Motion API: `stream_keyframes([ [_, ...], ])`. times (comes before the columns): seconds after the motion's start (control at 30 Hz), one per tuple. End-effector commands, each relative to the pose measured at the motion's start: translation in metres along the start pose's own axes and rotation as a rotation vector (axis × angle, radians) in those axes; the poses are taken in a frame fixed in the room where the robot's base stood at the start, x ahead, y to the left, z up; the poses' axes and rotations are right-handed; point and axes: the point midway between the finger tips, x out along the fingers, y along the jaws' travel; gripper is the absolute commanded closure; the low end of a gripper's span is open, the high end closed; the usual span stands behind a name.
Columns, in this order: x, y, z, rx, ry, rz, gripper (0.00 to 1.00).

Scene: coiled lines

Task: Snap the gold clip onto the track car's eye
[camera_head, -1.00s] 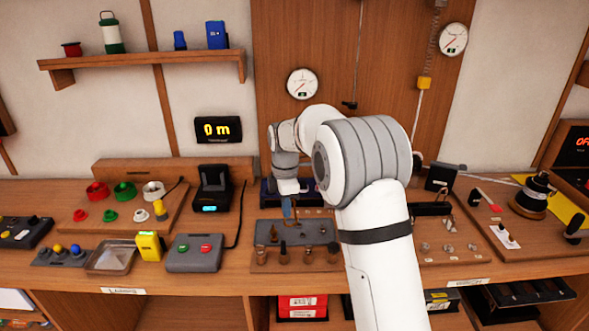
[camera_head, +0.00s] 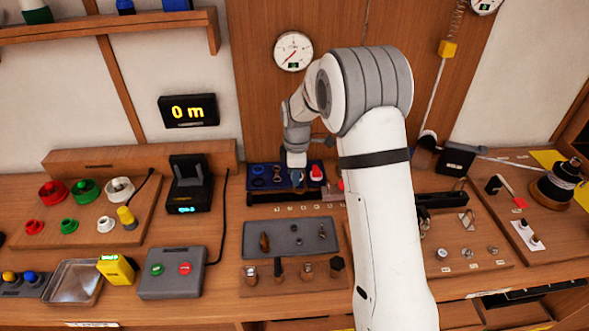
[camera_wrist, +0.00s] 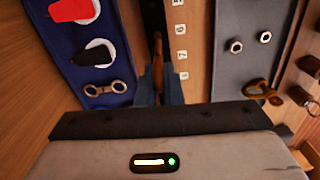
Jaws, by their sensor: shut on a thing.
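My gripper (camera_head: 297,182) is in front of the blue tray at the back of the bench in the head view, pointing down. In the wrist view its blue fingers (camera_wrist: 158,88) are shut on a slender gold-brown piece (camera_wrist: 157,62), which looks like the gold clip seen edge-on; its shape is mostly hidden. I cannot make out the track car or its eye for certain. My arm covers part of the bench right of the gripper.
The blue tray (camera_wrist: 62,63) holds red and black pieces and a double-ringed metal piece (camera_wrist: 110,93). The grey tray (camera_head: 285,251) holds nuts and a brass piece (camera_head: 264,242). Upright pegs stand in front of it.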

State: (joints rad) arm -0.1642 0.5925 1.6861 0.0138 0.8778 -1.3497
Motion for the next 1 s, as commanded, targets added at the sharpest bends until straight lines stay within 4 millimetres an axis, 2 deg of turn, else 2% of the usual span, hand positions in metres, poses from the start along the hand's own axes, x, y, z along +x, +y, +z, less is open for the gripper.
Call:
stream_keyframes([
  [0.27, -0.001, 0.001, 0.013, 0.001, 0.0, 0.001, 1.0],
  [0.7, -0.001, 0.004, 0.051, 0.001, 0.0, 0.001, 1.0],
  [1.0, 0.0, 0.004, 0.057, 0.001, -0.001, -0.001, 1.0],
])
